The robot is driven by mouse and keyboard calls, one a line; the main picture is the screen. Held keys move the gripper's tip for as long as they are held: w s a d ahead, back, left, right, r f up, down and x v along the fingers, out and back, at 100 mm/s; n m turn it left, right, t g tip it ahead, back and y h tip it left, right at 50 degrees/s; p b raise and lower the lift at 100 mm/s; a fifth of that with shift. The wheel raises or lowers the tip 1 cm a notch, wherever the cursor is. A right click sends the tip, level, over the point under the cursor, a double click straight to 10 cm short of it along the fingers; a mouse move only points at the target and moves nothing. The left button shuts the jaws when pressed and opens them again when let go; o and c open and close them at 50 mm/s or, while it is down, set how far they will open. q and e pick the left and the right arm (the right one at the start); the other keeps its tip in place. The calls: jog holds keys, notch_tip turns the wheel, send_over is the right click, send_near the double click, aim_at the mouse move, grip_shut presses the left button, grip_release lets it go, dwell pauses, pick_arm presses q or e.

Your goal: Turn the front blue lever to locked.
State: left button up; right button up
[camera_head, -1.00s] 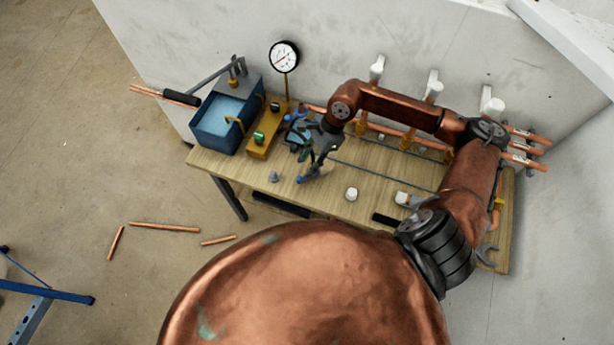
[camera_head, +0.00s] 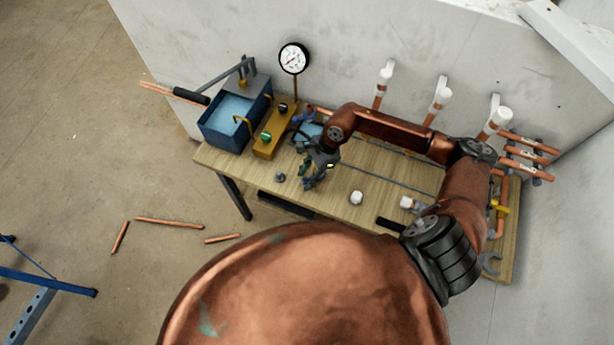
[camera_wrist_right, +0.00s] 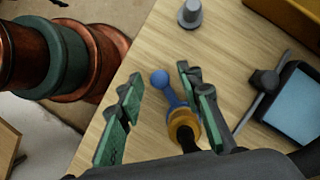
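The front blue lever (camera_wrist_right: 172,92) has a ball end and rises from a yellow-orange collar (camera_wrist_right: 184,125) in the right wrist view. My right gripper (camera_wrist_right: 160,72) is open, with one green-padded finger on each side of the lever. The right finger is close to the lever and the left finger stands clear of it. I cannot tell whether the right finger touches. The right gripper also shows in the head view (camera_head: 314,168). My left gripper is not in view.
A second blue part (camera_head: 310,112) is behind my wrist. A grey peg (camera_wrist_right: 190,14) and a blue-screened device (camera_wrist_right: 300,102) flank the lever. A yellow box (camera_head: 268,144), blue bath (camera_head: 214,137) and gauge (camera_head: 293,58) stand at the left. A white cap (camera_head: 356,198) lies right.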

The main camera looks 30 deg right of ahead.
grip_shut()
dwell(0.4)
